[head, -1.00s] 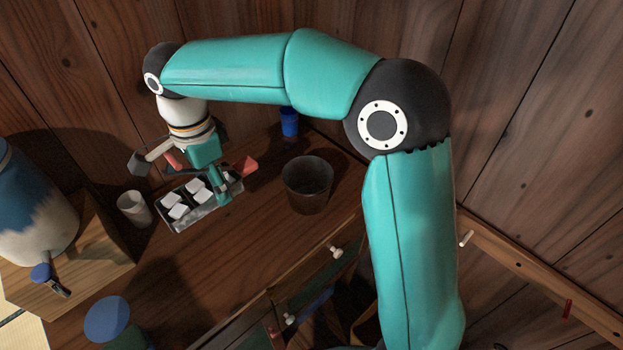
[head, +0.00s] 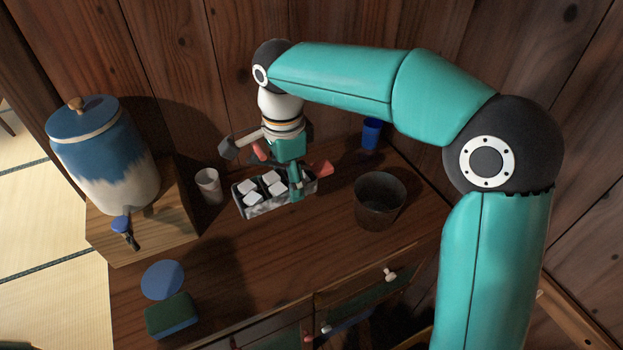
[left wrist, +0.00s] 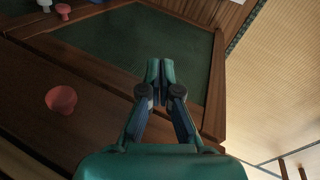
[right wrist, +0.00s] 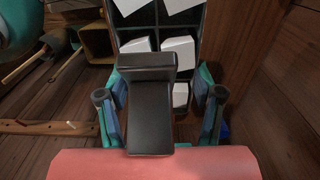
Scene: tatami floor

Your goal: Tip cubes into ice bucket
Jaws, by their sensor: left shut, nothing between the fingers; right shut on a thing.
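The dark-rimmed tray (head: 240,208) lies on the wooden cabinet top with several white cubes (head: 250,198) in its compartments. My right gripper (head: 295,188) is over its right part. In the right wrist view, a dark part (right wrist: 152,110) lies between my right fingers (right wrist: 160,85), with the cubes (right wrist: 178,50) beyond; I cannot tell exactly where the fingers touch. The dark round bucket (head: 380,215) stands upright to the right of the tray, apart from it; its inside is too dark to read. My left gripper (left wrist: 160,68) is shut and empty near a green-panelled door (left wrist: 120,40).
A white cup (head: 208,187) stands left of the tray and a blue cup (head: 372,134) at the back. A blue-and-white dispenser (head: 105,150) sits on a wooden box (head: 165,230). A blue disc (head: 162,280) and green-blue block (head: 172,316) are front left. Wooden walls rise behind.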

